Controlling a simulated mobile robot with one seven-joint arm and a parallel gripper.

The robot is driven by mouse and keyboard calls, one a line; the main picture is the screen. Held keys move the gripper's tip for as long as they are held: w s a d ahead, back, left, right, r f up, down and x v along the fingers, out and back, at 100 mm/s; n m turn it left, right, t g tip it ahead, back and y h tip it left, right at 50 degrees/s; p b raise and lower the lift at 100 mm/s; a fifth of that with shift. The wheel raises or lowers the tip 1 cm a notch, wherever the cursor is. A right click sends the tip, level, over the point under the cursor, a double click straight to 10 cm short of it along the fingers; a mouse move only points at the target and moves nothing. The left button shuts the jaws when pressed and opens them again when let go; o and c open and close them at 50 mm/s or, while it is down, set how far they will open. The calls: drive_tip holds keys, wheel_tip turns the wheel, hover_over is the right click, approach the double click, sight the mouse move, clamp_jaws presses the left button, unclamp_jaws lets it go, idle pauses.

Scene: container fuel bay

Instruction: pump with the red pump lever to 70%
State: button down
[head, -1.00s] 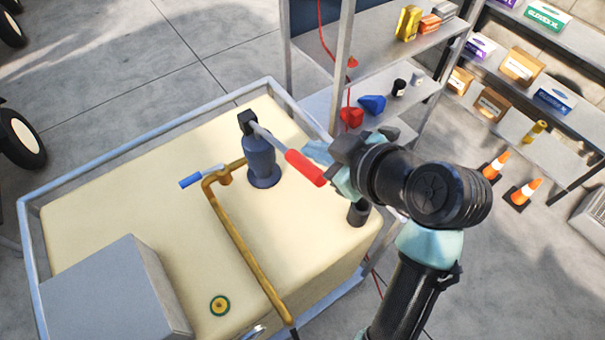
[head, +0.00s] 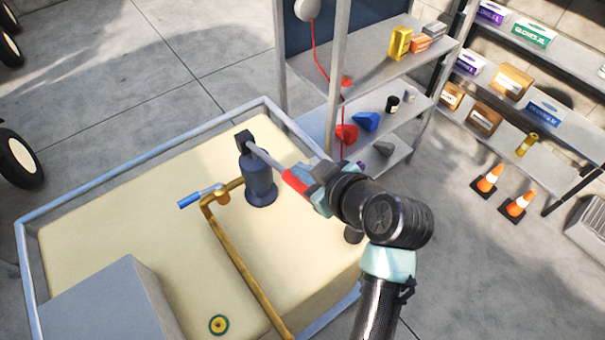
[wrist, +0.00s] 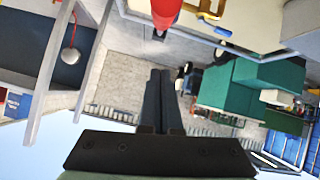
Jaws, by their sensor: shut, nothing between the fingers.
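The red pump lever (head: 294,180) has a red grip on a grey rod, sloping down to the right from the black head of the blue-grey pump (head: 259,182). The pump stands upright on the cream tank (head: 120,220). My gripper (head: 311,182) is shut and empty, beside the outer end of the red grip, and hides part of it. In the wrist view my shut fingers (wrist: 158,90) point toward the red grip (wrist: 166,10) at the top edge. I cannot tell whether they touch it. No percentage reading is legible.
A brass pipe (head: 240,255) with a blue-handled valve (head: 200,196) runs left of the pump. A grey box (head: 110,305) sits at the tank's front left. Shelves (head: 375,70) with several small items stand behind my arm. Orange cones (head: 488,179) are at right.

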sight(303, 188)
drive_tip(key=f, duration=0.1)
drive_tip(key=w+f+p, duration=0.1)
drive_tip(key=f, duration=0.1)
drive_tip(key=w+f+p, duration=0.1)
drive_tip(key=shift+a+f, duration=0.2)
drive_tip(key=shift+f, duration=0.15)
drive_tip(key=shift+s+d+f, duration=0.1)
drive_tip(key=shift+f, duration=0.35)
drive_tip(key=shift+f, duration=0.1)
